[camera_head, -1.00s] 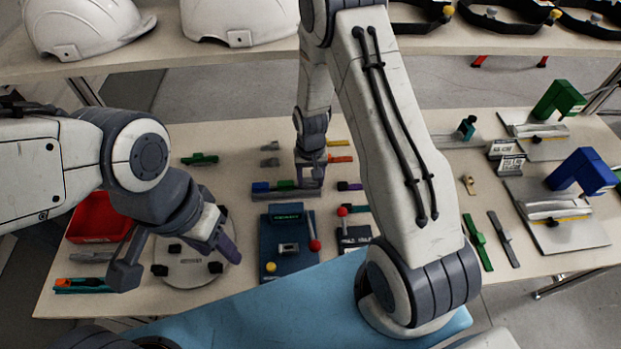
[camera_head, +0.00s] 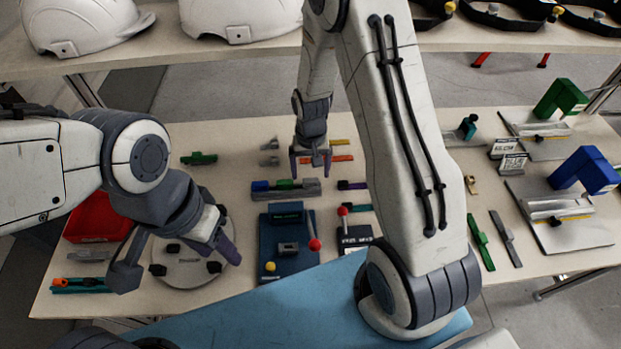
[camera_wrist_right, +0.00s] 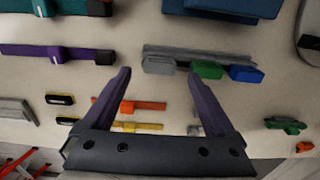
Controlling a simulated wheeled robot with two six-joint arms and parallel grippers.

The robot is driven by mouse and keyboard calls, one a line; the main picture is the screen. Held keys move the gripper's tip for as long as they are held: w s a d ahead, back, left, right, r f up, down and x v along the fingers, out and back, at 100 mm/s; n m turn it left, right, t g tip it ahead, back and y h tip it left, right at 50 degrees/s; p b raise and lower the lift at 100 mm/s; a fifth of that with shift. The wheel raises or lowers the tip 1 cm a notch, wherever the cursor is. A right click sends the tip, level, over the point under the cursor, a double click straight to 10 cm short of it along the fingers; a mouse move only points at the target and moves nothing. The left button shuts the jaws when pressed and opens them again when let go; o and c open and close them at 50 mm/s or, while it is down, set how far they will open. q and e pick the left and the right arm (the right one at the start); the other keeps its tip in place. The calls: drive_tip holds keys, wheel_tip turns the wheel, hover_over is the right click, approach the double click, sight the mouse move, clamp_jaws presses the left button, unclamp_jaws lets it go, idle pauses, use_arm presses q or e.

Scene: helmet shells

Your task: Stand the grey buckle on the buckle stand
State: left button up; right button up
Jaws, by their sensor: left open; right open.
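The buckle stand (camera_head: 288,194) is a long grey rail on the table; it also shows in the right wrist view (camera_wrist_right: 196,55). A blue buckle (camera_head: 260,186) and a green buckle (camera_head: 285,184) stand on it. A grey block that looks like the grey buckle (camera_head: 312,184) stands at the rail's right end; in the right wrist view it is the grey block (camera_wrist_right: 157,65) beside the green one. My right gripper (camera_head: 311,161) is open and empty, just behind that end, with its fingers apart from the block. My left gripper (camera_head: 177,267) is open over a round plate.
Two small grey pieces (camera_head: 269,160) lie behind the stand. Orange (camera_head: 341,158) and yellow strips lie behind it to the right. A blue fixture (camera_head: 289,262) with a red-knobbed lever stands in front. A red bin (camera_head: 92,220) is at the left.

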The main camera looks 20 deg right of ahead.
sight(311, 181)
wheel_tip(311, 181, up, 6)
drive_tip(key=shift+b, duration=0.3)
drive_tip(key=shift+r, duration=0.1)
